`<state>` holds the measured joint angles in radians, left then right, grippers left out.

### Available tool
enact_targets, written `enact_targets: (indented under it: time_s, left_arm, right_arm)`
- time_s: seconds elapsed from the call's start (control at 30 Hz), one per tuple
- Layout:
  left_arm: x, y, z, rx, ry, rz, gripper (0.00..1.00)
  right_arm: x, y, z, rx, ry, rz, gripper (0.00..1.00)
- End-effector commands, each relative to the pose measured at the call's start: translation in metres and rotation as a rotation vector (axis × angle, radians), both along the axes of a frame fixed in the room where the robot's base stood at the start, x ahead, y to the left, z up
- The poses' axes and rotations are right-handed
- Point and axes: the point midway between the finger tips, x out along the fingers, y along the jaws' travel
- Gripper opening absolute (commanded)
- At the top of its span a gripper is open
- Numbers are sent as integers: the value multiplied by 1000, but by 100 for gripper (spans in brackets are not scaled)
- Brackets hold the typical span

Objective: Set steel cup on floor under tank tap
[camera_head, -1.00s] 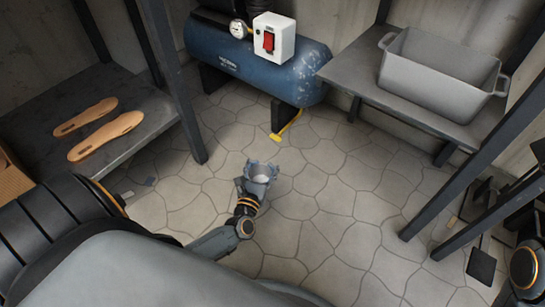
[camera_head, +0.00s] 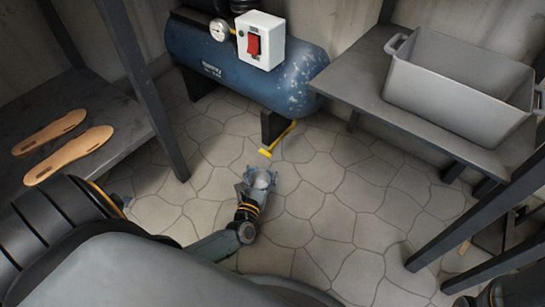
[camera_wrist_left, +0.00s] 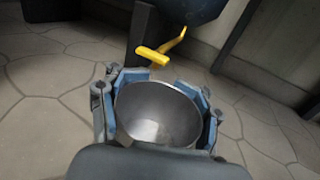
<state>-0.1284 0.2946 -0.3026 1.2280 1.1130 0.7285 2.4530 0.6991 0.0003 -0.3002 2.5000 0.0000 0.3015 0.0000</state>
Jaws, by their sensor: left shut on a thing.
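The steel cup (camera_wrist_left: 158,112) is between the fingers of my left gripper (camera_head: 261,178), which is shut around its sides. In the head view the cup (camera_head: 262,181) shows only its open top, and it looks empty. I cannot tell how high it is above the floor. The blue tank (camera_head: 235,62) stands on dark legs at the back. Its yellow tap (camera_head: 278,138) sticks out low from its underside, a little beyond the cup. In the left wrist view the tap (camera_wrist_left: 160,52) is just past the cup's far rim. My right gripper is not in view.
A white box with a red switch (camera_head: 260,42) and a gauge sit on the tank. A shelf with two insoles (camera_head: 68,155) is at left, and a bench with a grey bin (camera_head: 455,84) at right. The stone floor (camera_head: 325,225) between is clear.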

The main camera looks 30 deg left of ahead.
Motion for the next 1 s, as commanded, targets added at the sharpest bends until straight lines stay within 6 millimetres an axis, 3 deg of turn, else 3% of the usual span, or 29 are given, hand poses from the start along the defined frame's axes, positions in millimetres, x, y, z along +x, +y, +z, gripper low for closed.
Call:
enact_targets:
  time_s: [0.03, 0.27, 0.6, 1.0]
  left_arm:
    - [1, 0, -20, 2, -2, 0, 14]
    - [1, 0, -64, 3, -1, 0, 14]
    - [68, 22, -58, 2, -6, 1, 14]
    - [106, 35, -57, 0, -5, 1, 14]
  right_arm:
    - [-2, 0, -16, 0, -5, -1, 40]
    - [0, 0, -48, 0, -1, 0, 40]
    - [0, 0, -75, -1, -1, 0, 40]
    - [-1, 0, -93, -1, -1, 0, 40]
